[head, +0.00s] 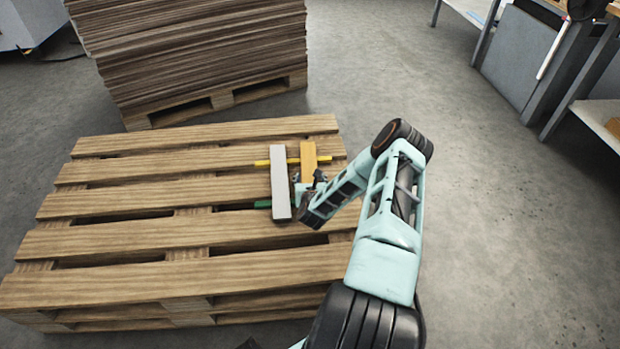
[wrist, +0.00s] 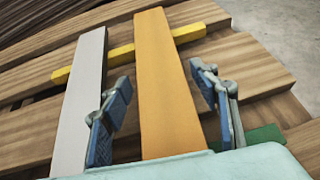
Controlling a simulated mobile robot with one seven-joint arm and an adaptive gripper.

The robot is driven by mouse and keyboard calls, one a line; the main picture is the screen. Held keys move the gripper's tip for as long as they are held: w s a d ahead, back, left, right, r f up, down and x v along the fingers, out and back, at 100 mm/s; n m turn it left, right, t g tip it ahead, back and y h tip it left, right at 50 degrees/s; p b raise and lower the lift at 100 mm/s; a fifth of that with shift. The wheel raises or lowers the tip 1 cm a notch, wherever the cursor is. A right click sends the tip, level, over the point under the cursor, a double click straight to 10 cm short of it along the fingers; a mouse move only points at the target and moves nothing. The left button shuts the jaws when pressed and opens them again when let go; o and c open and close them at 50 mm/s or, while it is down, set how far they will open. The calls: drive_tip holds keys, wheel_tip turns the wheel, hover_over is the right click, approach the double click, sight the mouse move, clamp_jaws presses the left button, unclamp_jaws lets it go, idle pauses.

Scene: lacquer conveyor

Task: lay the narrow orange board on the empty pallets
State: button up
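The narrow orange board (head: 308,152) is over the right end of the wooden pallets (head: 170,240), crossing above a yellow strip (head: 262,163). In the wrist view the orange board (wrist: 163,50) runs between the two fingers of my gripper (wrist: 163,84). The fingers are apart, with a visible gap on each side of the board. The board's near end is hidden behind the pale gripper body. I cannot tell for sure whether the board rests fully on the strips.
A light grey board (head: 280,185) lies just left of the orange one, also across the yellow strip and a green strip (head: 262,204). The pallet's left side is bare. A tall stack of brown sheets (head: 190,50) stands behind. Workbenches (head: 525,60) stand at the right.

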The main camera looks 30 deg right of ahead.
drive_tip(key=shift+o, duration=0.3)
drive_tip(key=shift+r, duration=0.25)
drive_tip(key=p+v, duration=0.4)
drive_tip(key=v, duration=0.8)
drive_tip(key=shift+p, duration=0.3)
